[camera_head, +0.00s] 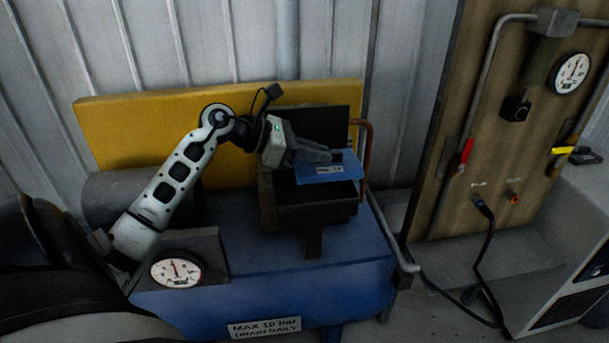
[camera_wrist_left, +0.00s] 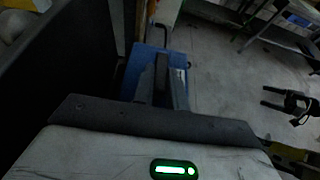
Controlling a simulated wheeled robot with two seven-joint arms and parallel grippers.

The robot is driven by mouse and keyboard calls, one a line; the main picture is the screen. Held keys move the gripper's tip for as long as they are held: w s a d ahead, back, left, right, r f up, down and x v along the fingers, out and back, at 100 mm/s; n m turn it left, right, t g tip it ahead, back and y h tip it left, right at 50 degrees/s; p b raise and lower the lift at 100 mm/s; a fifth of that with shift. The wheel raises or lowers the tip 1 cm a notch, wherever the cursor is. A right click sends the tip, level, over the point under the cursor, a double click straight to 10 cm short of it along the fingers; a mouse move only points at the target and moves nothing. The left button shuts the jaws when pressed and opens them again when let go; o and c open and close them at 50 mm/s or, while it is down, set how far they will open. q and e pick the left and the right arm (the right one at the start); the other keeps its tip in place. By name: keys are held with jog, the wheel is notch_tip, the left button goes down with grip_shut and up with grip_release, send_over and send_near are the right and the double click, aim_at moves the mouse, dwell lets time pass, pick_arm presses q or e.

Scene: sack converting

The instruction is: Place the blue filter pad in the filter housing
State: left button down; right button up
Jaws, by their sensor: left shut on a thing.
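The blue filter pad (camera_head: 326,174), with a small pale label, is held by my left gripper (camera_head: 328,157). The gripper's fingers are shut on it from the left. The pad is roughly level at the open front of the black filter housing (camera_head: 318,208), above its lower dark part. I cannot tell whether it touches the housing. In the left wrist view, the pad (camera_wrist_left: 147,60) shows beyond and beside the dark fingers (camera_wrist_left: 164,82). At the right of that view, a dark two-pronged gripper, which looks like my right one (camera_wrist_left: 266,96), is open and empty.
The housing stands on a blue tank (camera_head: 330,262) with a gauge (camera_head: 176,270) at its front left. A yellow panel (camera_head: 150,135) is behind. A copper-coloured pipe (camera_head: 367,150) rises close right of the housing. A wooden board (camera_head: 455,130) with valves stands farther right.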

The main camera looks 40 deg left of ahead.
pick_arm(q)
jog(key=shift+s+a+f, duration=0.25)
jog(key=shift+a+f, duration=0.15)
jog(key=shift+f, duration=0.15)
jog(key=shift+s+a+f, duration=0.2)
jog(key=shift+a+f, duration=0.15)
jog(key=shift+f, duration=0.2)
jog(key=f, duration=0.3)
jog(key=shift+s+a+f, duration=0.1)
jog(key=shift+s+a, duration=0.05)
jog(key=shift+a, duration=0.1)
jog(key=shift+f, duration=0.2)
jog(key=shift+f, duration=0.1)
jog(key=shift+f, duration=0.3)
jog(key=shift+f+b, duration=0.3)
jog(key=shift+b, duration=0.3)
